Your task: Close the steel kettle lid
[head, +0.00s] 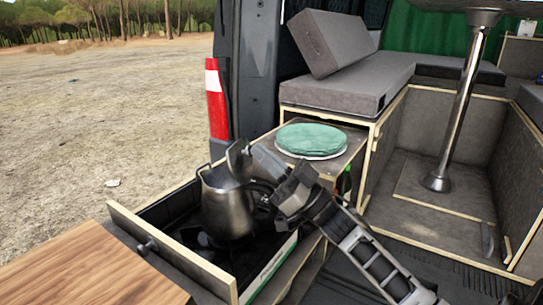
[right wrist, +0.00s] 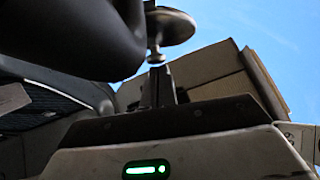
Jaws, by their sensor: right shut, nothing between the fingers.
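The steel kettle (head: 228,212) stands upright in the pulled-out drawer. Its lid (head: 237,160) is up, tilted steeply above the kettle's open top. My right gripper (head: 256,153) is shut and empty, its fingertips close beside the lid on the right. In the right wrist view the lid (right wrist: 172,24) shows with its knob just past the shut fingers of the right gripper (right wrist: 158,75). Whether the fingertips touch the knob I cannot tell. The dark rounded kettle body (right wrist: 75,35) fills the upper left there. My left gripper is not in view.
The drawer front (head: 170,250) stands left of the kettle, with a wooden top (head: 90,270) at the lower left. A round green item (head: 309,139) lies on the cabinet behind my gripper. A table post (head: 455,110) stands at the right. Air above the kettle is free.

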